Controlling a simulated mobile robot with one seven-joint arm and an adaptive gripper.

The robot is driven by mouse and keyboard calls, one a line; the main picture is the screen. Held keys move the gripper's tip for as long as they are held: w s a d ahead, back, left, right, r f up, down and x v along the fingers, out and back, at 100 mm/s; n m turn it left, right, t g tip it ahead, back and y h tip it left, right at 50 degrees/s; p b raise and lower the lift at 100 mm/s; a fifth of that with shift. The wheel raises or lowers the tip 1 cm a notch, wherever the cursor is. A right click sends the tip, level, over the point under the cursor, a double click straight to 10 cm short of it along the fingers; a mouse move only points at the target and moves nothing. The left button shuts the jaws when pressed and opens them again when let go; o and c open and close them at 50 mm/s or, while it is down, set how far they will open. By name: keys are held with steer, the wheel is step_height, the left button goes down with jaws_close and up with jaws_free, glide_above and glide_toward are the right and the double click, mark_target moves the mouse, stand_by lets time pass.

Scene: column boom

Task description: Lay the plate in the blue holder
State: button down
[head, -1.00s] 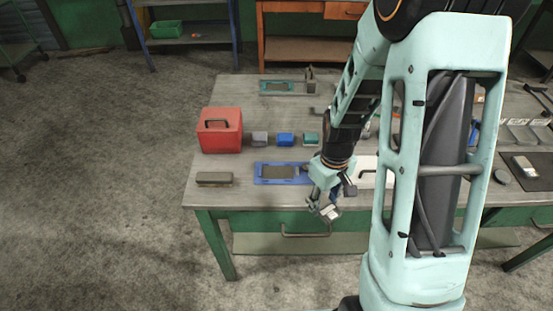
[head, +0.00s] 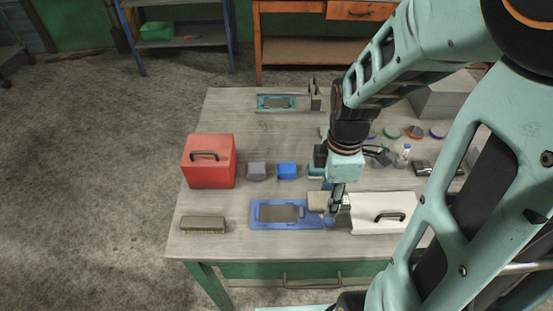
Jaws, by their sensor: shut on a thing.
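The blue holder (head: 262,221) lies flat on the workbench, with a dark grey-brown rectangular area in its middle and a small raised piece right of that. My gripper (head: 338,204) points down at the right end of the holder, shut. A small beige plate-like piece (head: 317,201) shows at its left side, above or against the holder's back right edge; it appears to be the plate in my jaws. Whether it touches the holder cannot be told. My wrist and fingers hide part of the holder's right end.
A white case (head: 375,222) stands close right of my gripper. A brush-like block (head: 203,225) lies left of the holder. A red box (head: 208,172), grey block (head: 256,171) and blue block (head: 287,171) stand behind. A teal holder (head: 276,101) lies farther back.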

steer(key=b, duration=0.3)
glide_toward(279, 213)
steer(key=s+d+r, duration=0.2)
steer(key=d, duration=0.2)
steer(key=a+f+b, duration=0.1)
steer(key=f+b, duration=0.1)
steer(key=w+a+f+b, duration=0.1)
steer(key=f, duration=0.1)
steer(key=shift+w+a, duration=0.1)
steer(key=shift+a, duration=0.2)
steer(key=shift+w+a+f, duration=0.2)
steer(key=shift+a+f, duration=0.15)
steer(key=shift+a, duration=0.1)
steer(key=shift+a+f+b, duration=0.15)
steer(key=shift+f+b, duration=0.1)
steer(key=shift+b, duration=0.2)
steer(key=shift+w+a+f+b, duration=0.15)
steer(key=shift+f+b, duration=1.05)
steer(key=shift+f, duration=0.4)
steer(key=shift+f, duration=0.1)
steer(key=shift+f, duration=0.15)
steer(key=c, duration=1.2)
jaws_free()
